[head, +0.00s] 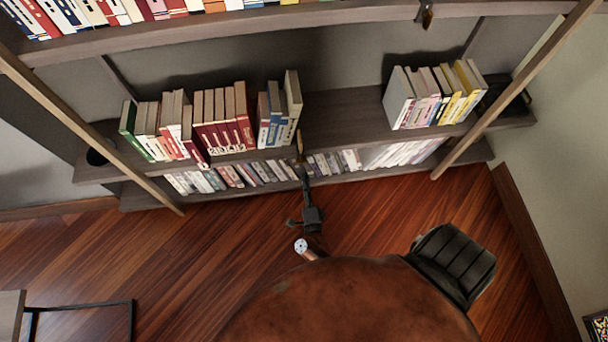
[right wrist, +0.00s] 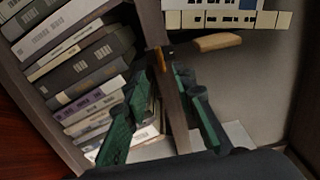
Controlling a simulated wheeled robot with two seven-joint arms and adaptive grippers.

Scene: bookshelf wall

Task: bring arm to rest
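My right gripper (head: 305,172) is in front of the shelf unit, in the middle of the head view, just below the edge of the middle shelf. In the right wrist view, its two green-padded fingers (right wrist: 162,75) stand apart with a gap between them. A small tool with a wooden handle (right wrist: 218,42) lies just past the fingertips, across the shelf edge. It shows as a thin brown shape (head: 300,143) in the head view. I see no grip on it; whether a fingertip touches it I cannot tell. My left gripper is not in view.
Books (head: 224,118) stand left of the gripper on the middle shelf (head: 342,118), with more at right (head: 432,95). The lower shelf also holds books (head: 335,161). A brown rounded surface (head: 350,300) and a black seat-like object (head: 452,262) are below. Open wooden floor (head: 140,250) lies left.

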